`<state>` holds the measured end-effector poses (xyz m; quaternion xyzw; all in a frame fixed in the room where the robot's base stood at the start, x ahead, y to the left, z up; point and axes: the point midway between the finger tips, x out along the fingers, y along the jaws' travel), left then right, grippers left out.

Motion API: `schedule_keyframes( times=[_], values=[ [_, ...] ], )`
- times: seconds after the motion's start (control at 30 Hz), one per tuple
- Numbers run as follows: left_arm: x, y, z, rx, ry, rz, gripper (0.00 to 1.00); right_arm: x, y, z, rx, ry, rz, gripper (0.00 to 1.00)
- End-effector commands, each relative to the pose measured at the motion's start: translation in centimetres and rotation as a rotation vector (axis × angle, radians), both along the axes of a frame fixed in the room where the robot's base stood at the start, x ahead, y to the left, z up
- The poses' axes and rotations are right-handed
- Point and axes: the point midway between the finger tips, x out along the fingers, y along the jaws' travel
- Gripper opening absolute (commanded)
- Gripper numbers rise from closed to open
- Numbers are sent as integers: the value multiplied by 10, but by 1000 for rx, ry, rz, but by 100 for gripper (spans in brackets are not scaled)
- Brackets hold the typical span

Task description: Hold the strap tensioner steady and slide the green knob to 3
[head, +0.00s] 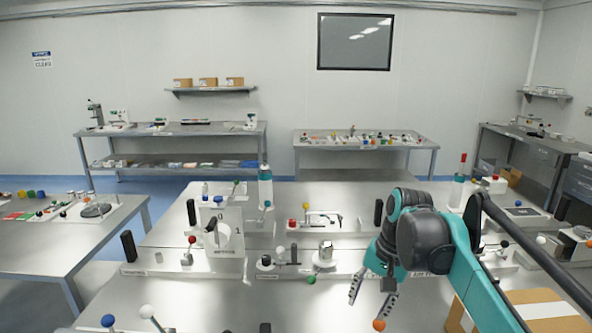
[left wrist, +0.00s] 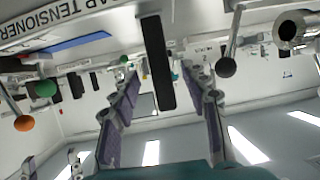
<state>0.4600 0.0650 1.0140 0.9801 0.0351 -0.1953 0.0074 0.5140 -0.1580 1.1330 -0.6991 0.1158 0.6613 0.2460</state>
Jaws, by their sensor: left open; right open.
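The strap tensioner's label panel (left wrist: 75,22) shows tilted in the left wrist view. Its black upright handle (left wrist: 158,62) stands between the spread fingers of my open left gripper (left wrist: 165,95), with visible space on both sides. A green knob (left wrist: 46,88) and an orange knob (left wrist: 24,123) on a stalk are to the left. In the head view, the orange knob (head: 379,324) is at the bottom edge and a green knob (head: 311,280) is left of it. My right gripper (head: 372,292) is open, empty, just above the orange knob. Most of the tensioner is below the head view; its scale is hidden.
Other stations with levers and knobs stand on the steel bench (head: 200,305), including a white unit with a dial (head: 222,235). A cardboard box (head: 545,312) is at the right. A dark ball on a stalk (left wrist: 227,67) is right of the handle in the left wrist view.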

Motion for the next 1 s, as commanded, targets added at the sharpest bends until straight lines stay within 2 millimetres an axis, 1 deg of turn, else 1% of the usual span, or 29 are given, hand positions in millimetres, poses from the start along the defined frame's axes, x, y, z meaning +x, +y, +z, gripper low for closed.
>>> schedule_keyframes(
  times=[0.03,0.2,0.4,0.5,0.7,1.0],
  values=[
    [-8,-2,3,2,0,-4,46,0,0,0,0,0,0,47],
    [-31,-3,12,1,0,-5,46,0,0,0,0,0,0,47],
    [-51,-5,21,1,0,-4,46,0,0,0,0,0,0,47],
    [-58,-5,23,0,1,-2,46,0,0,0,0,0,0,47],
    [-63,-5,26,0,0,0,46,0,0,0,0,0,0,47],
    [-63,-4,26,1,3,3,46,-1,0,0,-1,-2,2,47]
  ],
)
